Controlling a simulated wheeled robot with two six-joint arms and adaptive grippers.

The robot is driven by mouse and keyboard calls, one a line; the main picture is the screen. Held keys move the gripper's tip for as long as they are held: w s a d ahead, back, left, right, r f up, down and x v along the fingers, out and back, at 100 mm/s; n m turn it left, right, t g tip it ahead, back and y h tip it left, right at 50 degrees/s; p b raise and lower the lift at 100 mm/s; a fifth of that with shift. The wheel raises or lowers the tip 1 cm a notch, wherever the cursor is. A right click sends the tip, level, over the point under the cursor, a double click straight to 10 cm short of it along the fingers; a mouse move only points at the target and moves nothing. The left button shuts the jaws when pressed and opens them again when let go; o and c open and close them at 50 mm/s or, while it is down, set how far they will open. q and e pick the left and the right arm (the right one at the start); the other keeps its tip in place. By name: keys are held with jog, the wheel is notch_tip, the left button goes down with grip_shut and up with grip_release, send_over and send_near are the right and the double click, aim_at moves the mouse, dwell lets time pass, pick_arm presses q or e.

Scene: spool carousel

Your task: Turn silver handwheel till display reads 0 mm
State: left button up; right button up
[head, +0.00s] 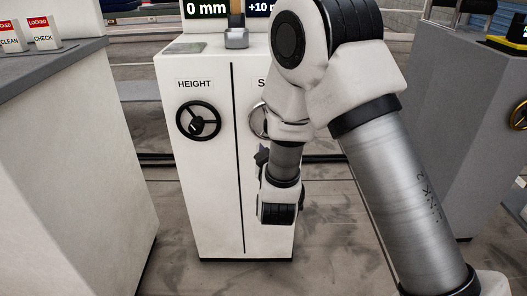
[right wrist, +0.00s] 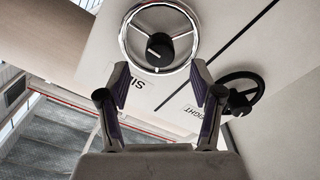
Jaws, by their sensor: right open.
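The silver handwheel (right wrist: 158,47) has a bright rim and a black hub and sits on the white cabinet (head: 205,220). In the head view the silver handwheel (head: 253,119) shows only its left edge; my right arm covers the rest. My right gripper (right wrist: 160,82) is open and empty, its two fingers just short of the rim, one toward each side. Whether a finger touches the rim I cannot tell. The right display (head: 262,8) shows "+10" and is cut off by my arm. The left display (head: 206,9) reads "0 mm". My left gripper is out of view.
A black handwheel (head: 198,121) under the label HEIGHT sits left of the silver one; the black handwheel (right wrist: 242,93) is close to my right gripper's finger. A grey-topped counter (head: 60,65) with LOCKED signs stands left, a grey cabinet (head: 470,130) right.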

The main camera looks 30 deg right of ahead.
jog(key=b+x, duration=0.1)
jog(key=x, duration=0.5)
jog(key=shift+w+r, duration=0.1)
jog(key=shift+w, duration=0.25)
jog(key=shift+w+d+r, duration=0.1)
jog(key=shift+w+d, duration=0.15)
jog(key=shift+w, duration=0.15)
jog(key=shift+c, duration=0.3)
jog(key=c, duration=1.1)
